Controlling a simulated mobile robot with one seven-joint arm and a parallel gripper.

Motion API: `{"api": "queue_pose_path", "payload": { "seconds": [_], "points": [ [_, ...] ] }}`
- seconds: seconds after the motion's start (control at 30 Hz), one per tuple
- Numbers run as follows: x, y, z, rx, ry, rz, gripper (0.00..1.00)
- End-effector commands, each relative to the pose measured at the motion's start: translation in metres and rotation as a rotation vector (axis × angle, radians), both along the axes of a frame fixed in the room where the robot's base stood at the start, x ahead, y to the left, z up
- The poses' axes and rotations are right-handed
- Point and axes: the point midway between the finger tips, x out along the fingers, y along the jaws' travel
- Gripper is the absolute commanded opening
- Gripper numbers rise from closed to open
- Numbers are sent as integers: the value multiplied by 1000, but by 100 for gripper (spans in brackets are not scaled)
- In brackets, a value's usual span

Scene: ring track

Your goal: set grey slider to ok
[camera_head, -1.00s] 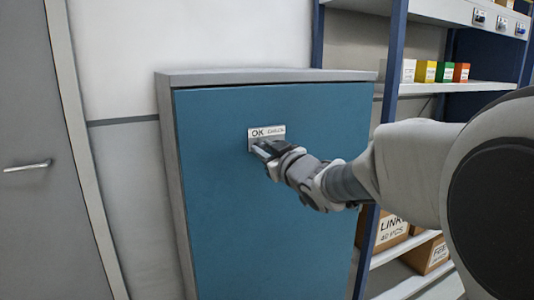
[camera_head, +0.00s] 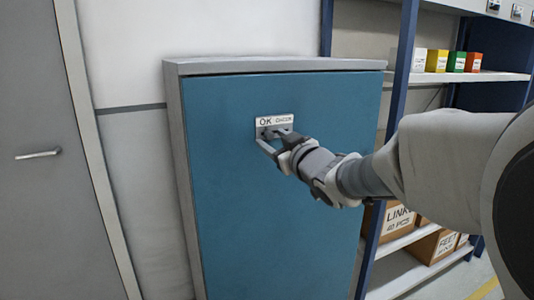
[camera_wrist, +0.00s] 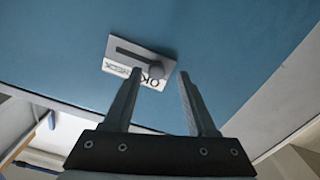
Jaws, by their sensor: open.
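The grey slider is a knob (camera_wrist: 157,71) in a dark slot on a small pale plate (camera_head: 286,121) on the blue cabinet door. The plate is lettered OK on the left and CHECK on the right in the head view. In the wrist view the plate (camera_wrist: 140,57) appears upside down, and the knob stands at the OK end of the slot. My gripper (camera_head: 272,139) is in front of the plate, open. In the wrist view my gripper's fingertips (camera_wrist: 157,77) lie either side of the knob, with gaps; neither visibly touches it.
The blue cabinet door (camera_head: 270,215) is shut in its grey frame. A grey door with a handle (camera_head: 38,154) is at the left. A blue-post shelf (camera_head: 400,100) with small coloured boxes and cardboard cartons (camera_head: 432,246) stands at the right, behind my arm.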

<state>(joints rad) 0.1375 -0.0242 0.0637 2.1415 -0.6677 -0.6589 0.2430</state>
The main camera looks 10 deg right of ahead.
Motion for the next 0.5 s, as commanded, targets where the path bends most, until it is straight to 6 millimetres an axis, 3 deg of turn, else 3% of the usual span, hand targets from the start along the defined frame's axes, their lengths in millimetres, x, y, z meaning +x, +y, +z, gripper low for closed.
{"api": "queue_pose_path", "payload": {
  "seconds": [0.5],
  "points": [
    [-106,-34,4,2,-2,-1,57]
  ]
}}
